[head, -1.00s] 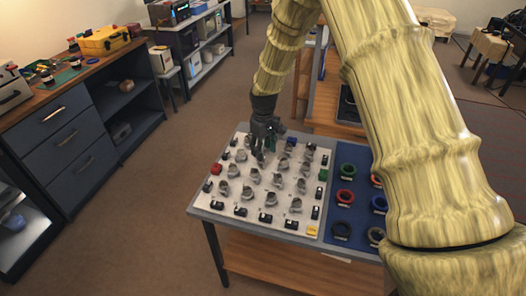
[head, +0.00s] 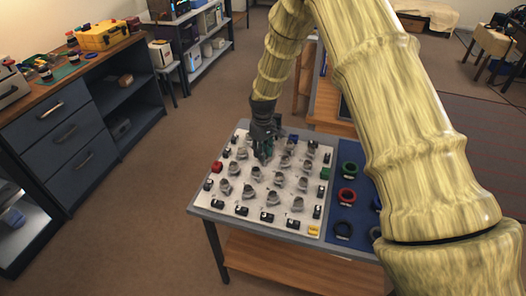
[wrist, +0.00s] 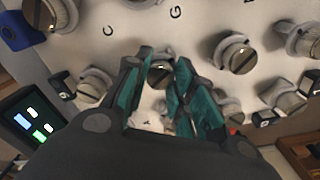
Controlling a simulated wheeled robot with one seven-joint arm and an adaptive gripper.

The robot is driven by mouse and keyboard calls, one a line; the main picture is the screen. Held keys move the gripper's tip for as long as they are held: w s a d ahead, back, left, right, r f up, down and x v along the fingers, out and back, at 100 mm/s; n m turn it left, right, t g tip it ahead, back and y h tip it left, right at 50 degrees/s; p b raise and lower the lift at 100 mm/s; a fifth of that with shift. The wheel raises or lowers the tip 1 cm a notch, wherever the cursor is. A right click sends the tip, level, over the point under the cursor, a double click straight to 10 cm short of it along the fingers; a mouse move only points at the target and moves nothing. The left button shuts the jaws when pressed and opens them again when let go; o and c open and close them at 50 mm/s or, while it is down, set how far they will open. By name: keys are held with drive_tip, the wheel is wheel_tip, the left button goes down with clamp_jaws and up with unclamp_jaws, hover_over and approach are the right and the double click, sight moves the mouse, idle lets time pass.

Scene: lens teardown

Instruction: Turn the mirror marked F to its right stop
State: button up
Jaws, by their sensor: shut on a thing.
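The board (head: 192,203) on the table carries rows of grey round mirrors on mounts, with small letters on its pale face. My gripper (head: 264,158) is low among the mirrors towards the back of the board. In the wrist view its teal-padded fingers (wrist: 165,90) are shut on a slotted round mirror (wrist: 160,70), which shows between them. The fingers hide part of this mirror, and I cannot read an F beside it.
Neighbouring mirrors stand close by, one (wrist: 235,52) to the right in the wrist view. Small black blocks edge the board, with a red block (head: 217,167) on the left and a yellow one (head: 313,230) in front. A blue mat (head: 340,212) with coloured rings lies at right.

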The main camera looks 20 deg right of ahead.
drive_tip(key=shift+m, duration=0.3)
drive_tip(key=m, duration=0.3)
drive_tip(key=shift+r+m, duration=0.1)
drive_tip(key=shift+m, duration=0.3)
drive_tip(key=m, duration=0.4)
drive_tip(key=shift+w, duration=0.1)
drive_tip(key=m, duration=0.5)
drive_tip(key=shift+r+m+p, duration=0.1)
drive_tip(key=shift+m+p, duration=0.35)
drive_tip(key=shift+m, duration=1.75)
drive_tip(key=o, duration=1.1)
drive_tip(key=shift+c, duration=0.2)
